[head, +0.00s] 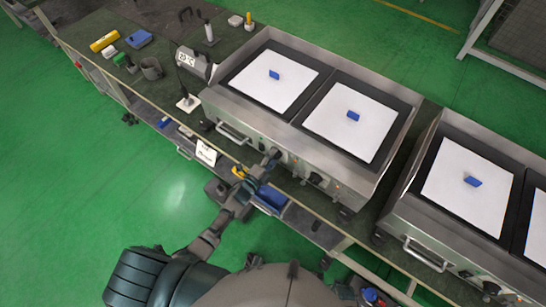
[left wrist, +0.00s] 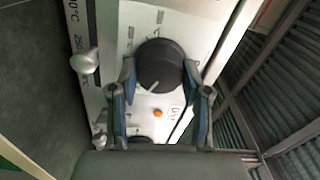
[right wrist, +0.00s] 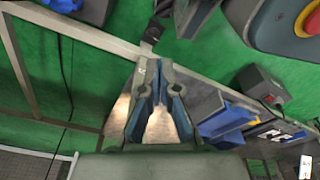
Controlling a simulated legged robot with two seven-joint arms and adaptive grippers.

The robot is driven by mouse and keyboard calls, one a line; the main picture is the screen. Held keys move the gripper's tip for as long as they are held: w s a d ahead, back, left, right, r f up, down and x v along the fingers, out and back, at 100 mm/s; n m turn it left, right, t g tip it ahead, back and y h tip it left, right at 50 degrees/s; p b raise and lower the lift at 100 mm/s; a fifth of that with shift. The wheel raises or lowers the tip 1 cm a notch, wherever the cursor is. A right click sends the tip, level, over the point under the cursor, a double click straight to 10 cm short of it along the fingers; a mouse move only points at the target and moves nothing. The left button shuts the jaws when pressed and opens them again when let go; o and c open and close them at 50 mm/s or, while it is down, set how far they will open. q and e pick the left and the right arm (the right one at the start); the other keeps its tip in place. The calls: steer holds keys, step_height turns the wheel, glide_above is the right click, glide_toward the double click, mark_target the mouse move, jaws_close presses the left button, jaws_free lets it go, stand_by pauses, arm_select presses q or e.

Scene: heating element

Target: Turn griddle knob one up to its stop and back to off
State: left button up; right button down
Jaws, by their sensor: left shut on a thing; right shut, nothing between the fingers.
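The griddle (head: 225,107) has two white plates and a front panel with knobs. In the left wrist view a round black knob (left wrist: 160,62) with a white pointer line sits on the panel, the line pointing toward the lower left of the picture. My left gripper (left wrist: 159,78) is shut on this knob, one finger on each side. In the head view my left gripper (head: 270,160) is at the front panel and hides the knob. An orange lamp (left wrist: 158,113) shows beside the knob. My right gripper (right wrist: 159,75) is shut and empty, away from the panel.
A second griddle (head: 395,205) stands to the right. A panel handle (head: 232,133) and a white sign (head: 206,153) are left of my left gripper. Another black knob (head: 318,180) is to its right. Blue bins (right wrist: 225,115) show near my right gripper.

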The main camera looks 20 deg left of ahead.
arm_select(q)
steer(key=n, duration=0.3)
steer(key=shift+a+f+n+p, duration=0.15)
steer(key=shift+f+n+p, duration=0.05)
steer(key=shift+n+p, duration=0.2)
steer(key=n, duration=0.3)
steer(key=shift+n+p, duration=0.3)
steer(key=shift+p, duration=0.05)
steer(key=shift+s+a+f+n, duration=0.1)
steer(key=shift+f+n, duration=0.05)
steer(key=shift+n, duration=3.7)
steer(key=shift+s+f+n, duration=0.1)
steer(key=shift+n, duration=3.75)
arm_select(e)
steer(key=shift+s+d+f, duration=0.2)
steer(key=shift+s+f, duration=1.15)
steer(key=shift+s, duration=0.25)
arm_select(q)
steer(key=o, duration=0.9)
steer(key=shift+o, duration=1.3)
steer(key=shift+w, duration=0.15)
steer(key=shift+r, duration=0.2)
arm_select(e)
steer(key=shift+w, duration=0.1)
